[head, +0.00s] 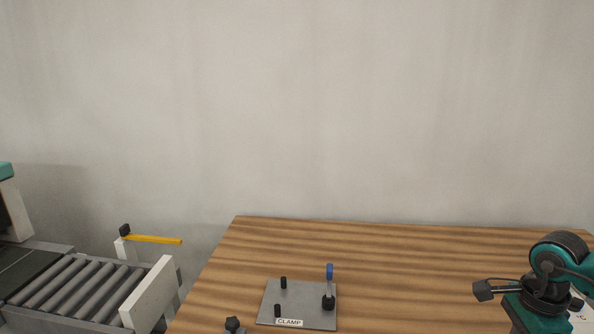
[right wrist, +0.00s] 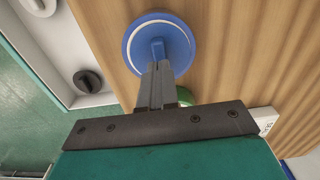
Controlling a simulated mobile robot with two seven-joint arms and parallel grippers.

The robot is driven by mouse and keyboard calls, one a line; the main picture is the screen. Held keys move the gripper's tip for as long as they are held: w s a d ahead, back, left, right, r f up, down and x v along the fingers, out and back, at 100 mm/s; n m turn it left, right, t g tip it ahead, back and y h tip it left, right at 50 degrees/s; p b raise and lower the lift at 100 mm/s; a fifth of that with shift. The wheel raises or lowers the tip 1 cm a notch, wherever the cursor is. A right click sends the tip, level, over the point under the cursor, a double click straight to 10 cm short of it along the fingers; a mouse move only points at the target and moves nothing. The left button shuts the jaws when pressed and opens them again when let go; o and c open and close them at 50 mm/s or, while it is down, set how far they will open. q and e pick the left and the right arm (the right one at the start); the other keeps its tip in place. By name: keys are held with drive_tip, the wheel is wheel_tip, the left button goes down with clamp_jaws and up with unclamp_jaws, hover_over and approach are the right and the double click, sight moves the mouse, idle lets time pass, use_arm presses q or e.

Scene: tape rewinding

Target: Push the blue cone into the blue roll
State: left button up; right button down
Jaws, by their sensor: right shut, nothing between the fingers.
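In the right wrist view a round blue piece (right wrist: 183,45) with a thin white ring lies on the wooden surface, at the top middle. A narrower blue stem (right wrist: 157,48) stands at its centre. I cannot tell for certain which part is the blue roll and which is the blue cone. My right gripper (right wrist: 157,66) is shut and empty, its fingertips close to the stem; I cannot tell whether they touch it. The fingers hide the near edge of the blue piece. Neither the blue roll nor the cone shows in the head view, and my left gripper is not in view.
In the head view a clamp plate (head: 305,308) sits on the wooden table (head: 400,245), with a teal machine (head: 550,285) at right and a roller conveyor (head: 75,290) at left. The right wrist view shows a black knob (right wrist: 88,80) and a partly hidden green piece (right wrist: 184,96).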

drive_tip(key=shift+f+b, duration=0.6)
drive_tip(key=shift+f, duration=0.2)
drive_tip(key=shift+r, duration=0.15)
wheel_tip(320, 180, up, 8)
drive_tip(key=p, duration=0.6)
idle(0.3)
